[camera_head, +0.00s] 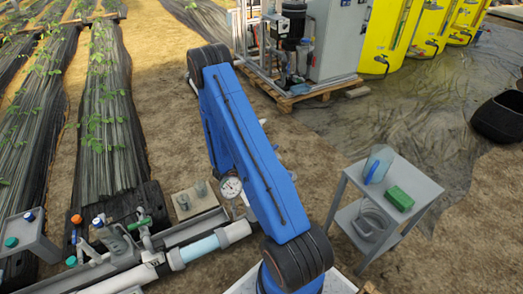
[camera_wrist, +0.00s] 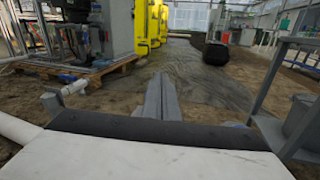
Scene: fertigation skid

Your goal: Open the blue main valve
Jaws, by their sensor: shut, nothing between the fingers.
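In the head view a pipe manifold runs along the lower left. On it I see a small blue knob (camera_head: 97,222), an orange knob (camera_head: 76,219) and a green handle (camera_head: 139,224). A light-blue pipe section (camera_head: 200,247) lies nearer my arm. I cannot tell for sure which blue part is the main valve. My gripper (camera_wrist: 160,82) shows in the wrist view with its grey fingers together and empty, pointing over open ground. In the head view my gripper is not visible. The manifold's knobs are not in the wrist view.
A pressure gauge (camera_head: 231,187) stands on the pipe beside my blue arm. A grey shelf stand (camera_head: 415,178) at the right holds a green box (camera_head: 400,198); it rises close on the wrist view's right. Yellow tanks (camera_head: 391,35) and a palletted skid (camera_head: 300,91) stand behind.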

